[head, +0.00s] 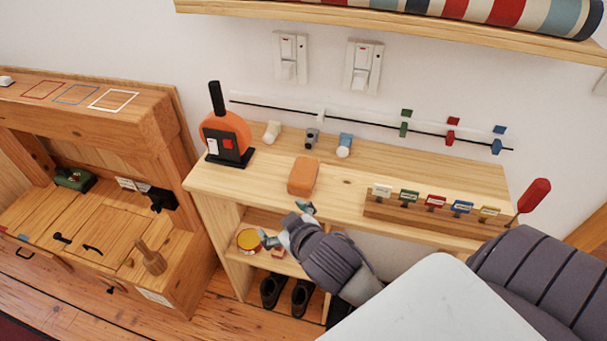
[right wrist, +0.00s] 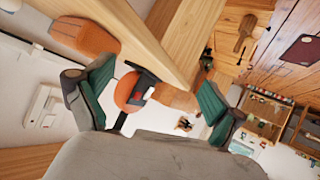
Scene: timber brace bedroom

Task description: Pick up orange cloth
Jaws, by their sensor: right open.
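The orange cloth (head: 303,176) lies as a small folded block on the wooden shelf top, near its front edge. An orange block that looks like the cloth (right wrist: 85,38) shows at the upper left in the right wrist view, outside the space between the fingers. My right gripper (head: 288,224) is in front of the shelf edge, just below the cloth in the head view. Its fingers are apart and empty, and it does not hold the cloth. Its two fingers also show spread in the right wrist view (right wrist: 150,100). My left gripper is not in view.
An orange disc on a black stand (head: 226,138) is left of the cloth. Small pegs, including a blue one (head: 344,145), stand behind it. A wooden rack with coloured tags (head: 428,212) is to the right. Shoes (head: 287,293) sit below.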

